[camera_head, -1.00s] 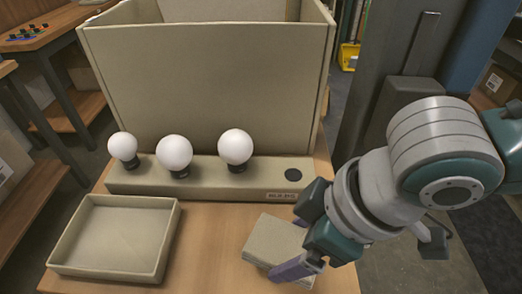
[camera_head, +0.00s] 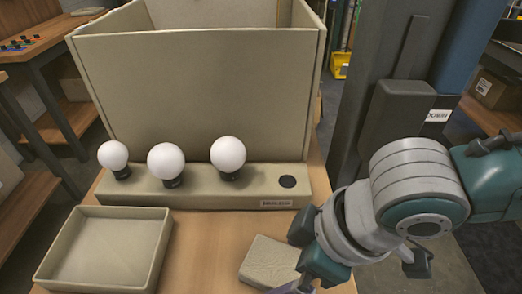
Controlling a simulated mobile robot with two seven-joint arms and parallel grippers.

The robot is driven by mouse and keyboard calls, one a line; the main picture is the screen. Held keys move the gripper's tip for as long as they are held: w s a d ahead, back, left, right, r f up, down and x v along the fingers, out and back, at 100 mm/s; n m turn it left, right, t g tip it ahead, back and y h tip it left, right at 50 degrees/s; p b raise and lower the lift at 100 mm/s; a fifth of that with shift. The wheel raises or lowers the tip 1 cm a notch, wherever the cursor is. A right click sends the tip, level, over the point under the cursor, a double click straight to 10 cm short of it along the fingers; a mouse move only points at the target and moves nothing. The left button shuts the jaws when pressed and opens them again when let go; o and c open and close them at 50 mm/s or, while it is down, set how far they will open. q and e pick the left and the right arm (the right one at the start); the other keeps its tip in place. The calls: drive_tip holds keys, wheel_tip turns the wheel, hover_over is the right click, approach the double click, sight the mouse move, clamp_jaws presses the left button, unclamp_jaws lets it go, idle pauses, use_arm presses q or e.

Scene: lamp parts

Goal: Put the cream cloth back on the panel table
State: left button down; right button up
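The cream cloth (camera_head: 268,262) looks like a folded, flat, beige pad on the wooden table in front of me. My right gripper (camera_head: 300,284) is low at the cloth's right side. A purple finger shows beside the cloth's lower right corner; the other finger is hidden, so I cannot tell its opening or whether it touches the cloth. My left gripper is not in view. A table at the far upper left (camera_head: 48,44) carries a small board with coloured pieces (camera_head: 20,42), possibly the panel table.
A long beige base (camera_head: 230,196) holds white bulbs (camera_head: 228,154) and one empty dark socket. Behind it stands a large open beige box (camera_head: 200,90). A shallow beige tray (camera_head: 150,265) lies at left. The wood between tray and cloth is clear.

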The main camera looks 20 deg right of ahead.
drive_tip(key=p+v, duration=0.3)
drive_tip(key=v, duration=0.8)
drive_tip(key=s+a+r+t+y, duration=0.2)
drive_tip(key=a+r, duration=0.2)
drive_tip(key=a, duration=0.4)
drive_tip(key=s+d+f+m+g+h, duration=0.1)
drive_tip(key=s+d+m+h, duration=0.4)
drive_tip(key=d, duration=0.8)
drive_tip(key=s+f+m, duration=0.1)
drive_tip(key=s+m, duration=0.1)
drive_tip(key=shift+d+m, duration=0.15)
drive_tip(key=shift+m, duration=0.25)
drive_tip(key=shift+w+f, duration=0.1)
drive_tip(key=shift+f, duration=0.05)
wheel_tip(320, 180, up, 42)
drive_tip(key=p, duration=4.2)
